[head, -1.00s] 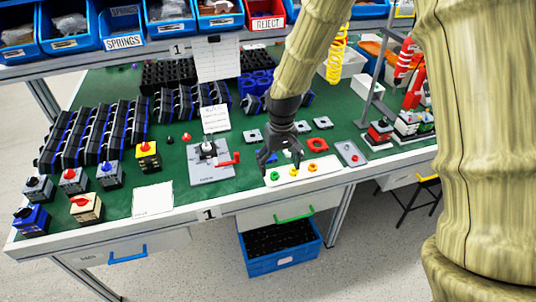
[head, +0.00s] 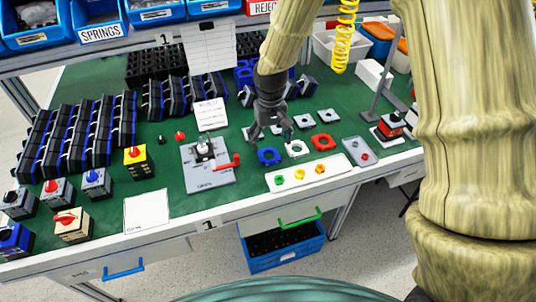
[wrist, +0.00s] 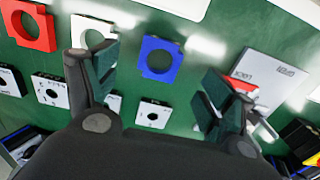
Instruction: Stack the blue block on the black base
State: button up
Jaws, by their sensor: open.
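A flat blue block with a round hole (head: 268,157) lies on the green bench top, left of similar white and red plates. It also shows in the wrist view (wrist: 172,75), ahead of and between my fingers. My gripper (head: 272,138) is open and empty, just behind the blue block in the head view. Its two fingers (wrist: 160,88) are spread wide in the wrist view, with nothing between them. Several black housings with blue stripes (head: 100,130) stand in rows at the left. I cannot tell which black part is the base.
A white plate (head: 296,148) and a red plate (head: 323,142) lie right of the blue block. A grey fixture with a red lever (head: 208,172) is to its left. A white strip with coloured rings (head: 297,174) lies in front. Small switch boxes (head: 97,182) stand at left.

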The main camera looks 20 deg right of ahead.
aim_at(270, 154)
jog(key=shift+f, duration=0.5)
jog(key=shift+s+f, duration=0.1)
jog(key=shift+f, duration=0.3)
jog(key=shift+f+p, duration=0.6)
jog(key=shift+f, duration=1.75)
jog(key=c, duration=1.1)
